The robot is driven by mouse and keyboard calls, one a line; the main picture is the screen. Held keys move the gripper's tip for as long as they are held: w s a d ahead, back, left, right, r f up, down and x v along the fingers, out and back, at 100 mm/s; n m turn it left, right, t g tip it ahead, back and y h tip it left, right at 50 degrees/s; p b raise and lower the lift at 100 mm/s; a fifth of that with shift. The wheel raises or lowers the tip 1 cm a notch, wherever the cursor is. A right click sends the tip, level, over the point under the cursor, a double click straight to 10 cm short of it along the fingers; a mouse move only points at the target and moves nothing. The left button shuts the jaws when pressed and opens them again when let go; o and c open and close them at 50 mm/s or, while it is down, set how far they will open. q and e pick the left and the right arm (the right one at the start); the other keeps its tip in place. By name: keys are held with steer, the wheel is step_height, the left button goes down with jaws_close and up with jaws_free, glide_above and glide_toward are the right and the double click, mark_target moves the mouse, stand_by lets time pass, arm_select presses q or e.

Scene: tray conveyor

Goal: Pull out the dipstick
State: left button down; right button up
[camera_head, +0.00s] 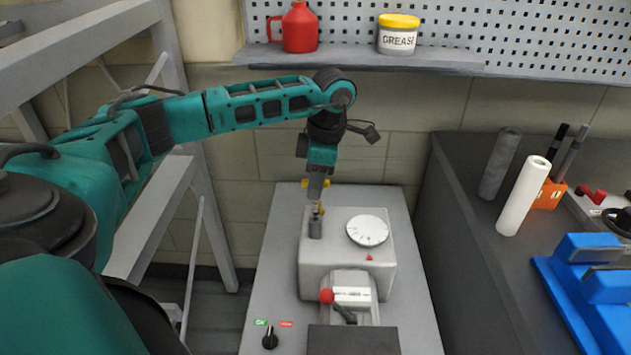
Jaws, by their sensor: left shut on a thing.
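The dipstick (305,184) shows as a yellow crossbar handle, with its ends sticking out on both sides of my left gripper's fingers. My left gripper (317,190) points down and is shut on this handle. A small brass-coloured piece (318,209) shows just below the fingertips, right above a dark upright tube (315,229) on top of the light grey machine housing (345,280). I cannot tell how far the dipstick sits in the tube, as the fingers hide its middle. My right gripper is not in view.
A round white dial (367,230) sits right of the tube. A valve with a red knob (327,295) stands in front. Overhead, a shelf (360,57) holds a red can (300,30) and a grease tub (397,38). A dark bench (470,230) stands right.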

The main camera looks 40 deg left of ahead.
arm_select(q)
steer(key=shift+r+p, duration=0.95)
steer(key=shift+r, duration=1.1)
